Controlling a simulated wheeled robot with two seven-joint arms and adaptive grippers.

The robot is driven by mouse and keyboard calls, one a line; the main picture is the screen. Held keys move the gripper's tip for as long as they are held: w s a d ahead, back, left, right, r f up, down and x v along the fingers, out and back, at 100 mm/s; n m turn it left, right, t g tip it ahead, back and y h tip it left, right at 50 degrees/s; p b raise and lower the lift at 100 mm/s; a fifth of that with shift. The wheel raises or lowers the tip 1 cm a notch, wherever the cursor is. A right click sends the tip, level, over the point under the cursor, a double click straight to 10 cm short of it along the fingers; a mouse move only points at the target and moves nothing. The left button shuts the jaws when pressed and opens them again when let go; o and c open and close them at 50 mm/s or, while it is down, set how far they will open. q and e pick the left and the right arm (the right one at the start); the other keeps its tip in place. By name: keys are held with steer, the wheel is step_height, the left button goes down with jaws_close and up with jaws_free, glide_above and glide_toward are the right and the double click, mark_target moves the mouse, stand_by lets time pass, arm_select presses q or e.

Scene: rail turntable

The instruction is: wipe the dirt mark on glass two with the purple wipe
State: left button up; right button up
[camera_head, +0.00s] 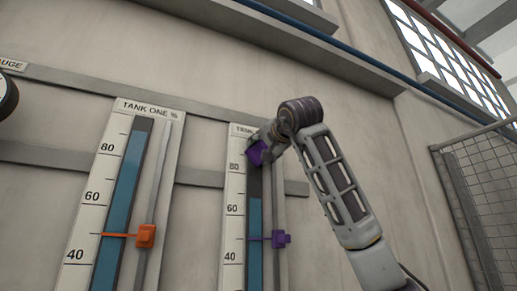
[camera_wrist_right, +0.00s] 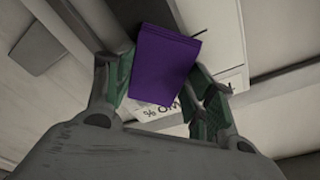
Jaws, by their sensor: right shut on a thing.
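The purple wipe (camera_head: 256,152) is held by my right gripper (camera_head: 262,146) at the upper part of the glass two gauge (camera_head: 256,220). In the right wrist view the purple wipe (camera_wrist_right: 165,65) sits between the two green-padded fingers of the right gripper (camera_wrist_right: 160,88). The wipe lies over or just in front of the glass near the 80 mark; contact cannot be told. Glass two shows blue liquid to a little above 60 and a dark empty part above. No dirt mark is visible; the wipe and gripper cover part of the upper glass. My left gripper is out of view.
A purple slider (camera_head: 280,239) sits on the rod right of glass two. The tank one gauge (camera_head: 128,190) with an orange slider (camera_head: 146,236) stands to the left. A mesh fence (camera_head: 485,190) is at the right. A ledge and blue pipe run above.

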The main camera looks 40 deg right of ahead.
steer(key=shift+s+d, duration=0.1)
steer(key=shift+d, duration=0.25)
steer(key=shift+s, duration=0.15)
steer(key=shift+d+r+v, duration=0.1)
steer(key=shift+v, duration=1.35)
steer(key=shift+d+r+v, duration=0.1)
steer(key=shift+r+v, duration=0.05)
steer(key=shift+v, duration=1.25)
steer(key=shift+s, duration=0.15)
steer(key=shift+v, duration=1.45)
steer(key=shift+d+f, duration=0.1)
steer(key=shift+d, duration=0.1)
